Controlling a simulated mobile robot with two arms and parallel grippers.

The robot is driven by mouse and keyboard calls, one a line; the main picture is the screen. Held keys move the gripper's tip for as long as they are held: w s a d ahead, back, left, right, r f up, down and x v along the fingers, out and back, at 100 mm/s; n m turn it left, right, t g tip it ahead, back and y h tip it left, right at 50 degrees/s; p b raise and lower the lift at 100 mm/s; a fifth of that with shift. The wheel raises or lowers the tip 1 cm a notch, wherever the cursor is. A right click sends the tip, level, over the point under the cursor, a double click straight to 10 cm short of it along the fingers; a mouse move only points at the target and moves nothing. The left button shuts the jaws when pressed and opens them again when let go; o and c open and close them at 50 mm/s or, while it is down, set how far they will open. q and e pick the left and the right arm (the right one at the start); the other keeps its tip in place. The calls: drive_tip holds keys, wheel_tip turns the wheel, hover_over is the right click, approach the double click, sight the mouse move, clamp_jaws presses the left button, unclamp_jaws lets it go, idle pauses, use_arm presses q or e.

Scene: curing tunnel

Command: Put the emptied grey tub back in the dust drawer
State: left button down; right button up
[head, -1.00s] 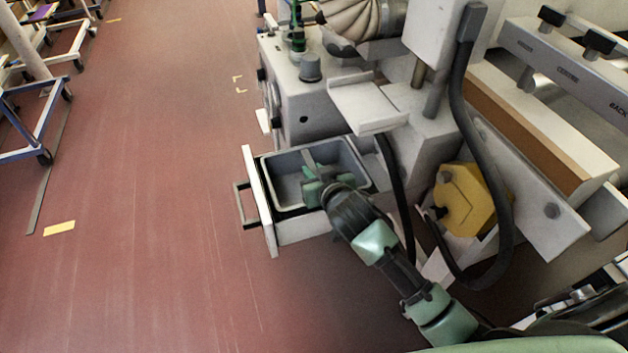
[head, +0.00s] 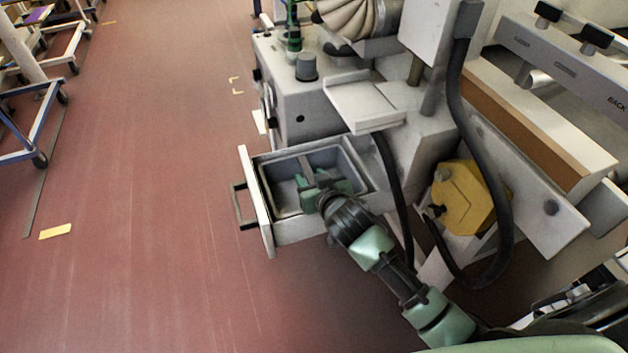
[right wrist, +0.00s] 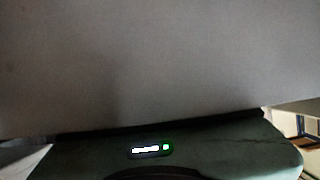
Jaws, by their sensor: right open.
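The grey tub (head: 281,183) sits inside the pulled-out dust drawer (head: 259,207) in the head view, its rim near the drawer's top edge. My right gripper (head: 311,184) is open over the tub's near side, with its green fingers at or just inside the tub. The gripper and wrist hide part of the tub's near wall. I cannot tell whether the fingers touch the tub. In the right wrist view a plain grey surface (right wrist: 160,65) fills most of the picture; I cannot tell which thing it belongs to. My left gripper is not in view.
The machine body (head: 320,110) rises behind the drawer, with a pale shelf plate (head: 365,100) above it. A black hose (head: 395,185) hangs close to the drawer's right. A yellow box (head: 468,200) stands farther right. The red floor (head: 140,230) left of the drawer is clear.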

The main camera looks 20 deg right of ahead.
drive_tip(key=shift+s+r, duration=0.25)
drive_tip(key=shift+s, duration=0.05)
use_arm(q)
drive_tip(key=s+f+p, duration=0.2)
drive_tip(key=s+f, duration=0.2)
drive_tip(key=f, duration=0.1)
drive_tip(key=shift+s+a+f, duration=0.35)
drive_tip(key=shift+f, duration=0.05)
use_arm(e)
drive_tip(key=v, duration=1.1)
drive_tip(key=shift+s, duration=0.2)
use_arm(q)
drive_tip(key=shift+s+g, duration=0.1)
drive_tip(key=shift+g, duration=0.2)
